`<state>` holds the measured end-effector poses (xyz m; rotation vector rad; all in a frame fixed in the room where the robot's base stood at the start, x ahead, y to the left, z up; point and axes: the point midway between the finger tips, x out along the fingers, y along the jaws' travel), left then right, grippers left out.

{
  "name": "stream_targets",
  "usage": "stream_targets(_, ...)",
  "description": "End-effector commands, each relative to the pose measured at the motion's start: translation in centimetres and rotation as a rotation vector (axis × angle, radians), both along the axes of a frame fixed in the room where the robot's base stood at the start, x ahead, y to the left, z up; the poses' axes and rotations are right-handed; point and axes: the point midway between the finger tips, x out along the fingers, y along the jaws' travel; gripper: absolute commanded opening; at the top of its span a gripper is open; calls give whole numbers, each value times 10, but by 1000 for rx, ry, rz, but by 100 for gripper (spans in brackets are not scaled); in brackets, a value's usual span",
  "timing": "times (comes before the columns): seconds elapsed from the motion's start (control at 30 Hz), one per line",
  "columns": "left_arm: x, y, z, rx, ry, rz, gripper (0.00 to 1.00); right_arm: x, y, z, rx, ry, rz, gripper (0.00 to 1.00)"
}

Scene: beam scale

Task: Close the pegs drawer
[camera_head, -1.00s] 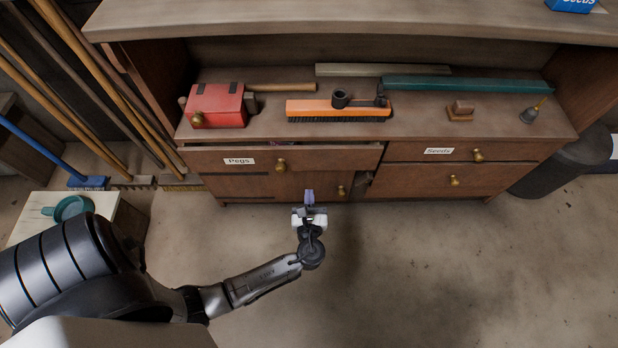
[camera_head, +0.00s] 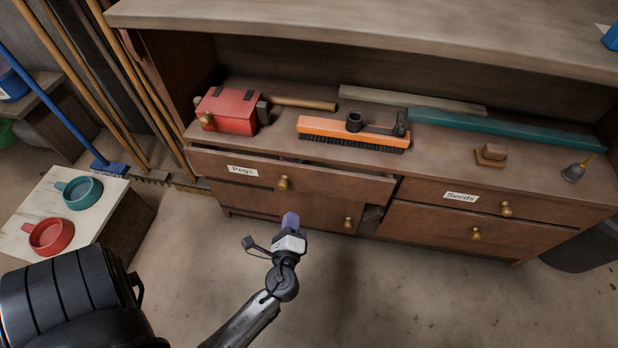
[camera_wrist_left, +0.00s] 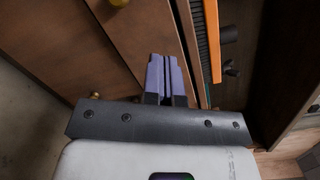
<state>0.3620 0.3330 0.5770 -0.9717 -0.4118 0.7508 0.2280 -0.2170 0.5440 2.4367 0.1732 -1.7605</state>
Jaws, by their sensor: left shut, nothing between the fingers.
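The pegs drawer (camera_head: 330,185) is the upper left drawer of the wooden cabinet, with a white "Pegs" label and a brass knob (camera_head: 283,183). It stands a little out, with a dark gap showing behind its top edge. My left gripper (camera_head: 291,220) is shut and empty, in front of and below the knob in the head view. In the left wrist view its purple fingers (camera_wrist_left: 166,76) lie together and point towards the cabinet fronts; whether they touch anything I cannot tell. My right gripper is not in view.
The seeds drawer (camera_head: 461,196) is beside it on the right and looks shut. On the cabinet top are a red box (camera_head: 228,111), an orange brush (camera_head: 352,131) and a teal bar (camera_head: 500,127). A small table (camera_head: 35,204) with two cups stands at the left.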

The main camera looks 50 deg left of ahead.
Motion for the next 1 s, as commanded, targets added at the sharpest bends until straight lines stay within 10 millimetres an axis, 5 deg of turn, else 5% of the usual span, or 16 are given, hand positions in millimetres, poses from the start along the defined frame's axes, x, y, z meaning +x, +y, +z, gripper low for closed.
stream_targets(0.2, 12, -12, 3, -250, -257, -100, 0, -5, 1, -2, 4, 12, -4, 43)
stream_targets(0.47, 16, -13, 3, -379, -376, -116, 0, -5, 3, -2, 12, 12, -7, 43)
stream_targets(1.0, 83, 43, 4, -384, -383, -116, 0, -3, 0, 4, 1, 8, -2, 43)
